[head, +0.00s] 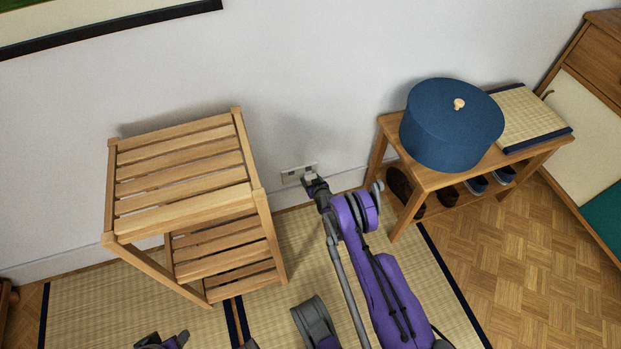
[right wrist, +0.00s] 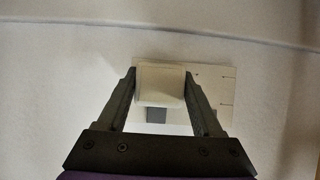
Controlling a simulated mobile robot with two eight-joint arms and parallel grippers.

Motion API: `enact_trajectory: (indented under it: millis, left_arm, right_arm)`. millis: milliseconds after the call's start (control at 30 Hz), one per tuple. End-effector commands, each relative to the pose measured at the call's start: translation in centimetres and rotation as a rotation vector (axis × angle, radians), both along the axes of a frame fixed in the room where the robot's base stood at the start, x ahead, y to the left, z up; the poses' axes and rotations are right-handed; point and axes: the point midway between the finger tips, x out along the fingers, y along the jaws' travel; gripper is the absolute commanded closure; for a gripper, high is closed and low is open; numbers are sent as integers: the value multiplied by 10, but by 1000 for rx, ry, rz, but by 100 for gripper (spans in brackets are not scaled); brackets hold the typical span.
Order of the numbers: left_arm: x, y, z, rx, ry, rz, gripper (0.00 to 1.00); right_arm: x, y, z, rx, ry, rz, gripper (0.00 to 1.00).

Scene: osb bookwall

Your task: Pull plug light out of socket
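The plug light (right wrist: 160,84) is a small pale block seated at the wall socket plate (right wrist: 212,84), which is wider and reaches out to its right in the right wrist view. In the head view the socket plate (head: 291,174) is low on the white wall, between the slatted wooden stand and the bench. My right gripper (head: 311,181) is at the socket; its two dark fingers (right wrist: 160,92) lie against both sides of the plug light, shut on it. Dark and purple parts of my left arm show at the bottom edge; its fingers cannot be made out.
A slatted wooden stand (head: 182,165) is left of the socket. A wooden bench (head: 432,178) to the right bears a blue round box (head: 450,125) and a woven mat (head: 530,117), with shoes (head: 477,185) below. Tatami matting (head: 305,245) covers the floor before the socket.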

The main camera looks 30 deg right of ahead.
Motion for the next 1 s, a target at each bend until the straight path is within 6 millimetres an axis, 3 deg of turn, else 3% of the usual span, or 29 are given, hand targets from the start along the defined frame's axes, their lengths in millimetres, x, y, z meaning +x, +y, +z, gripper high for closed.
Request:
enact_trajectory:
  millis: [33,333,1000]
  left_arm:
    - [0,0,0,0,0,0,50]
    - [0,0,0,0,0,0,50]
    - [-1,0,4,0,1,0,50]
  right_arm:
    - [0,0,0,0,0,0,48]
    - [0,0,0,0,0,0,100]
    - [-17,4,0,0,0,0,100]
